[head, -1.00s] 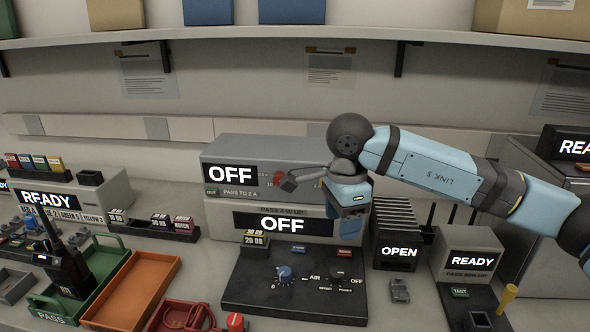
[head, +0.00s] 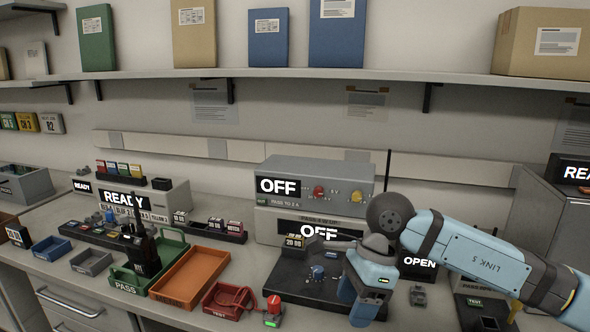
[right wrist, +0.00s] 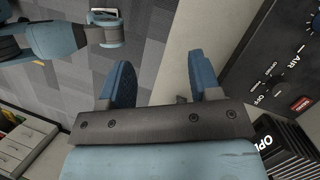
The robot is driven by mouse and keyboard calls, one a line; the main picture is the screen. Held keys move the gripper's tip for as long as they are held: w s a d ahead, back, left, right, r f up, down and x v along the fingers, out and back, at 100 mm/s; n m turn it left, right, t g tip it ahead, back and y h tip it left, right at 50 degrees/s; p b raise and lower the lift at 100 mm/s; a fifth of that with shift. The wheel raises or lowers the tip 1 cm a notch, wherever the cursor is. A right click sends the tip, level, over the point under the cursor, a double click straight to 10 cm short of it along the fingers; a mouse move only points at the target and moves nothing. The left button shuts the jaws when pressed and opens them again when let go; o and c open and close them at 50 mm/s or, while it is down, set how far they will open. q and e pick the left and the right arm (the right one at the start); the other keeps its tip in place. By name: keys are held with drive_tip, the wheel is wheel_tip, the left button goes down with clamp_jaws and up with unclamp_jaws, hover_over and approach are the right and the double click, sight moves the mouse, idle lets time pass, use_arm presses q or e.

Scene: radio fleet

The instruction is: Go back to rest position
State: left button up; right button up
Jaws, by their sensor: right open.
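My right gripper (head: 362,303) points downward in front of the grey units with OFF displays, above the front right part of the dark control panel (head: 290,281). In the right wrist view its two blue fingers (right wrist: 162,80) stand apart with nothing between them, over the bench edge and the floor. A light blue arm, seemingly my left one, shows at the top left of the right wrist view with its end (right wrist: 104,30) over the floor; its jaw opening is unclear. The left arm is not in the head view.
An orange tray (head: 190,277), a green PASS tray (head: 126,277), a handheld radio (head: 144,255) and a red holder (head: 226,300) are on the bench left of the panel. The OPEN rack (head: 418,264) is partly hidden behind my right arm. A shelf (head: 300,73) runs above.

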drive_tip(key=s+a+r+m+g+y, duration=0.2)
drive_tip(key=s+a+m+g+y, duration=0.35)
drive_tip(key=s+a+y, duration=0.8)
drive_tip(key=w+d+f+n+t+h, duration=0.3)
drive_tip(key=d+f+n+t, duration=0.3)
drive_tip(key=n+t, duration=0.9)
drive_tip(key=w+d+f+n+t+h, duration=0.3)
drive_tip(key=d+f+n+t, duration=0.3)
drive_tip(key=n+t, duration=0.95)
drive_tip(key=s+d+f+m+g+h, duration=0.35)
drive_tip(key=s+f+g, duration=0.25)
drive_tip(key=f, duration=0.2)
drive_tip(key=s+d+f+m+g+h, duration=0.2)
drive_tip(key=s+d+f+g+h, duration=0.1)
drive_tip(key=s+d+f+g, duration=0.3)
use_arm(q)
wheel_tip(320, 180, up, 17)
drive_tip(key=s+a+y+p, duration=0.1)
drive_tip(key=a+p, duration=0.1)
drive_tip(key=p, duration=2.6)
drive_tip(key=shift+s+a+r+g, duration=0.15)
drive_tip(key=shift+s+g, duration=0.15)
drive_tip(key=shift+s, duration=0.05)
use_arm(e)
wheel_tip(320, 180, up, 16)
drive_tip(key=s+d+h, duration=0.1)
drive_tip(key=shift+d+r, duration=0.25)
drive_tip(key=shift+f, duration=0.1)
